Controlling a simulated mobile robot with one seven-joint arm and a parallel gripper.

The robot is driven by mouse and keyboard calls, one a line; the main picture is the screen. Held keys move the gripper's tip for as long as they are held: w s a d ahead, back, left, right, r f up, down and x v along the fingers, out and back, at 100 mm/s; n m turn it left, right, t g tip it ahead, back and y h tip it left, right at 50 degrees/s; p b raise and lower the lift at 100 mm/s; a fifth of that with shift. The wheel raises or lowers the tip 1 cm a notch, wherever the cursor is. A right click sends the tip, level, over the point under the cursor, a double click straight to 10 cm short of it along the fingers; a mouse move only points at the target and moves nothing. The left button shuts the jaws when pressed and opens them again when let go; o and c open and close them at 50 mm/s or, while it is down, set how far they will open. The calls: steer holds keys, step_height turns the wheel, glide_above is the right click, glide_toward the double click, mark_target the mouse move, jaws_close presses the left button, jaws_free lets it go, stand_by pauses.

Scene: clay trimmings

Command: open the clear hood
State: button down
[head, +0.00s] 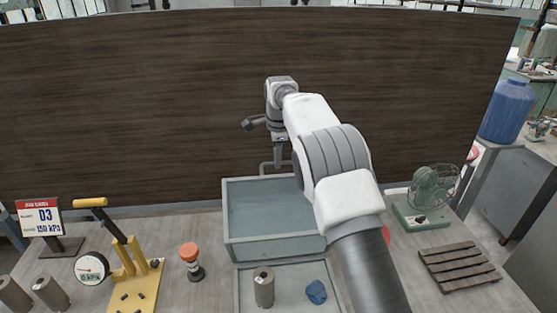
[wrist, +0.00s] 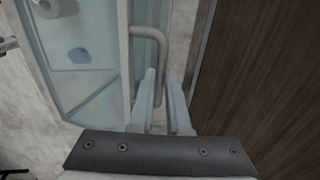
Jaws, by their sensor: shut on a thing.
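The clear hood (head: 262,212) is a pale, glassy box with grey edges, on the bench at the back middle. Its grey bar handle (head: 264,166) sticks up at the far edge. In the wrist view the hood's clear wall (wrist: 85,75) is at the left and the handle (wrist: 150,32) bends down between my fingers. My gripper (head: 279,160) points down at the handle, with its fingertips (wrist: 165,75) shut on it. My arm hides the hood's right side. I cannot tell how far the hood is raised.
A grey tray (head: 240,292) in front holds a clay-coloured cylinder (head: 264,287) and a blue lump (head: 316,292). An orange-topped object (head: 190,258) and a yellow lever press (head: 124,262) stand left. A green fan (head: 434,190) and wooden pallet (head: 459,268) are right. A dark panel (head: 150,110) rises behind.

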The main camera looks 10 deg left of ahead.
steer(key=shift+w+a+f, duration=0.1)
steer(key=shift+w+f, duration=0.05)
steer(key=shift+w, duration=0.35)
steer(key=c, duration=0.9)
jaws_free()
steer(key=r, duration=0.4)
steer(key=s+r, duration=0.1)
steer(key=r, duration=0.3)
steer(key=s+r, duration=0.1)
steer(key=r, duration=0.3)
steer(key=shift+s+d, duration=0.1)
steer(key=shift+d, duration=0.2)
